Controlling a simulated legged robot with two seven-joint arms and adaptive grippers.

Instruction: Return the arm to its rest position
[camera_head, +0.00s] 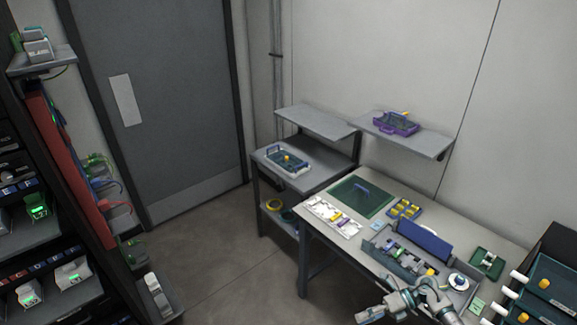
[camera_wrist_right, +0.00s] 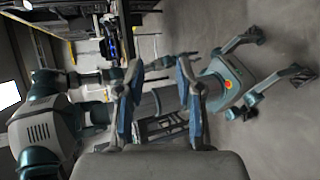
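My right gripper (camera_head: 370,314) is low in the head view, in front of the workbench's near edge, with its arm coming in from the bottom right. In the right wrist view my right gripper (camera_wrist_right: 159,78) shows two blue-padded fingers standing well apart, with nothing between them. It is open and empty. That view looks past the fingers to the floor and to parts of my own body. My left gripper is not seen in the head view, and I cannot make it out in the wrist view.
The workbench (camera_head: 393,193) carries a green mat (camera_head: 352,199), a white strip tray (camera_head: 331,218), a grey case with a blue lid (camera_head: 425,241) and a white reel (camera_head: 459,281). Dark trays (camera_head: 553,283) stand at the right. A rack (camera_head: 62,160) is at the left. Floor (camera_head: 225,245) between is clear.

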